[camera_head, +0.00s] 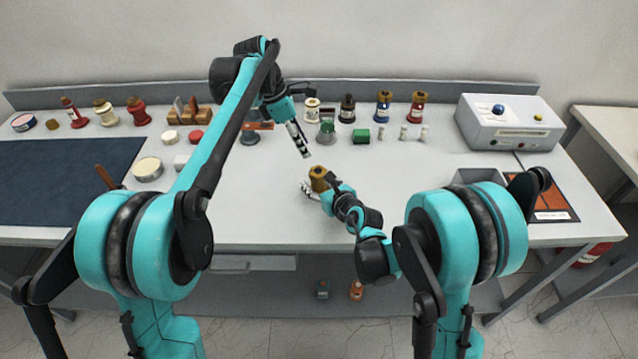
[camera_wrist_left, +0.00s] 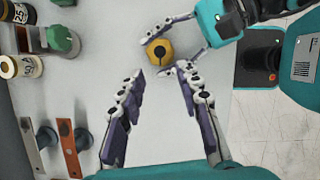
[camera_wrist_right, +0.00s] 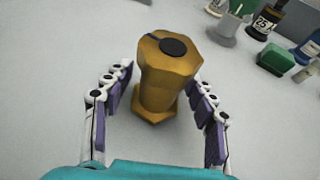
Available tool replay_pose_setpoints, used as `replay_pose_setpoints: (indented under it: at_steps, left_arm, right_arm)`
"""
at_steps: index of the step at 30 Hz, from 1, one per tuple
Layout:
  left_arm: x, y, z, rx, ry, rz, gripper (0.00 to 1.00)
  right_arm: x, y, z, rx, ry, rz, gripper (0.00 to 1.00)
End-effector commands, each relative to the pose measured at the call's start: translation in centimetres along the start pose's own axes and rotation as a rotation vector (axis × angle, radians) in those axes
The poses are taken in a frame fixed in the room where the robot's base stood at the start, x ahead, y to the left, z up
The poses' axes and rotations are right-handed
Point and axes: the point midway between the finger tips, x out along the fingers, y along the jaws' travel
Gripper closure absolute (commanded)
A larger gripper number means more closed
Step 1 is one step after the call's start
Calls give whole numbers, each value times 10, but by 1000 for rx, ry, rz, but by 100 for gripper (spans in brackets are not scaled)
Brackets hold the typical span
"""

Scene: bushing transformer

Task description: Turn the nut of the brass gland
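The brass gland (camera_head: 319,178) stands upright on the white table in front of me, with a dark round top. It also shows in the left wrist view (camera_wrist_left: 159,53) and right wrist view (camera_wrist_right: 168,78). My right gripper (camera_head: 313,190) is low at the table, its open fingers on either side of the gland; a gap shows in the right wrist view (camera_wrist_right: 163,85). My left gripper (camera_head: 303,150) is above and behind the gland, pointing down. In the left wrist view (camera_wrist_left: 162,88) its fingers are apart and empty, with the gland beyond the tips.
Several bushings and small parts line the back of the table, including a green block (camera_head: 361,136). A grey box with a blue knob (camera_head: 510,124) is at the back right. A dark mat (camera_head: 65,180) covers the left. The table in front of the gland is clear.

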Motion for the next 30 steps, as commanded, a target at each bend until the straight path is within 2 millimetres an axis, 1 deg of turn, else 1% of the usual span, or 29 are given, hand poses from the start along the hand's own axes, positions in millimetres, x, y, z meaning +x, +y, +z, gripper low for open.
replay_pose_setpoints:
  at_steps: [1,2,3,5,6,7,8,9,11,14,17,20,30]
  left_arm:
    - [0,0,0,0,0,0,66]
    - [0,0,0,0,0,0,66]
    - [0,0,0,0,0,0,66]
    - [0,0,0,0,0,0,66]
    - [0,0,0,0,0,0,66]
    - [0,0,0,0,0,0,66]
    - [0,0,0,0,0,0,60]
    - [0,0,0,3,0,0,50]
    - [0,0,0,19,2,0,36]
    - [0,0,2,103,11,-3,36]
    - [0,0,5,275,31,-8,36]
    - [0,0,8,513,55,-21,36]
    - [-1,0,21,1406,126,-120,36]
  right_arm:
    - [0,0,0,0,0,0,61]
    - [0,0,0,0,0,0,69]
    - [0,0,0,0,0,0,80]
    - [0,0,0,0,0,0,96]
    - [0,0,0,0,0,0,100]
    - [0,0,0,0,0,0,100]
    - [0,0,0,0,0,0,100]
    - [0,0,0,0,0,0,100]
    - [0,0,0,0,0,0,100]
    - [0,0,0,0,0,0,100]
    - [0,0,0,0,0,0,100]
    - [0,0,0,0,0,0,100]
    - [0,0,0,0,0,0,100]
